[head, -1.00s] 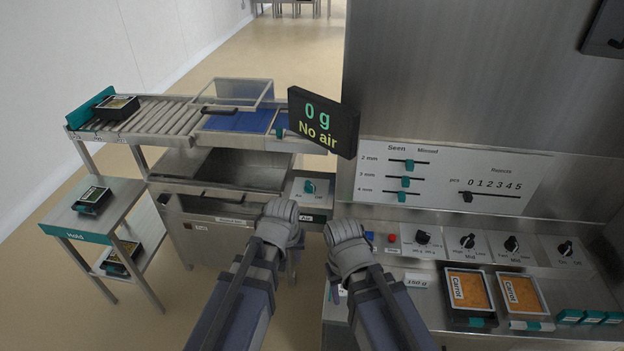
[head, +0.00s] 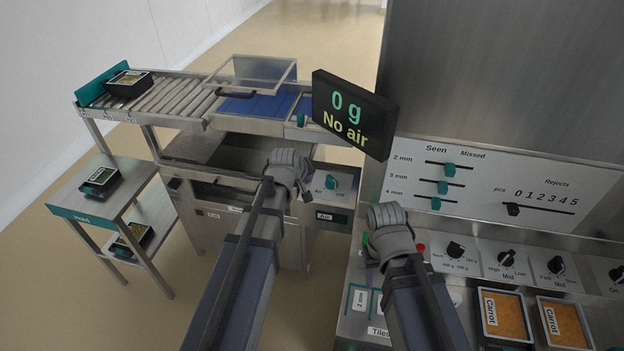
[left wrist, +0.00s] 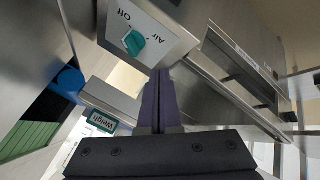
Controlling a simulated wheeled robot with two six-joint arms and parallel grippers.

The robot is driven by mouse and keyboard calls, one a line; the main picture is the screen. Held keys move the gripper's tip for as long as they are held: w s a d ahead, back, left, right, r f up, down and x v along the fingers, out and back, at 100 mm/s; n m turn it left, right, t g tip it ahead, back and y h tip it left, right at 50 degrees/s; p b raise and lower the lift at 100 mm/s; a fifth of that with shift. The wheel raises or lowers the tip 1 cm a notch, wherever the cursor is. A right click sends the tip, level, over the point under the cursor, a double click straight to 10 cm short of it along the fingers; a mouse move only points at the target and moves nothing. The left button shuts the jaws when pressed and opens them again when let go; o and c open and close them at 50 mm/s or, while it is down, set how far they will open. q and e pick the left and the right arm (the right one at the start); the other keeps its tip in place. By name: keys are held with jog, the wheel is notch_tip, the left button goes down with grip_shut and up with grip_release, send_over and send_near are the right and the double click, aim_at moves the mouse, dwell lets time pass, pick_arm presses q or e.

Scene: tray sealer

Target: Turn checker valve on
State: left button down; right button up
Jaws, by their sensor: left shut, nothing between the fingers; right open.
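The checker valve is a teal knob (head: 330,182) on a small steel panel marked Air and Off, below the black display (head: 352,112). The display reads "0 g" and "No air". In the left wrist view the knob (left wrist: 134,42) sits above and left of the fingertips, on the panel's face between the words Air and Off. My left gripper (head: 298,188) is just left of the knob, apart from it, shut and empty; its dark fingers (left wrist: 160,100) show together in the wrist view. My right gripper (head: 388,228) is open near the control panel, its fingertips mostly hidden by the hand.
A roller conveyor (head: 170,95) with a clear cover (head: 250,72) runs behind the panel. A Hold table (head: 85,205) with black trays stands at left. Dials (head: 505,260) and Carrot trays (head: 503,318) are at right. A green Weigh label (left wrist: 101,122) shows in the wrist view.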

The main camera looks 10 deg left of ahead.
aim_at(331, 182)
pick_arm(q)
jog(key=b+x, duration=0.7)
jog(key=x, duration=0.2)
jog(key=shift+w+f, duration=0.1)
jog(key=shift+f, duration=0.3)
pick_arm(e)
notch_tip(331, 182, down, 8)
pick_arm(q)
jog(key=shift+w+d+r, duration=0.15)
jog(key=shift+w+d, duration=0.35)
jog(key=shift+w+d+r, duration=0.15)
jog(key=shift+w+d, duration=0.3)
jog(key=shift+w, duration=0.1)
pick_arm(e)
jog(key=shift+r, duration=0.3)
pick_arm(q)
jog(key=shift+w+d, duration=0.3)
jog(key=shift+d, duration=0.15)
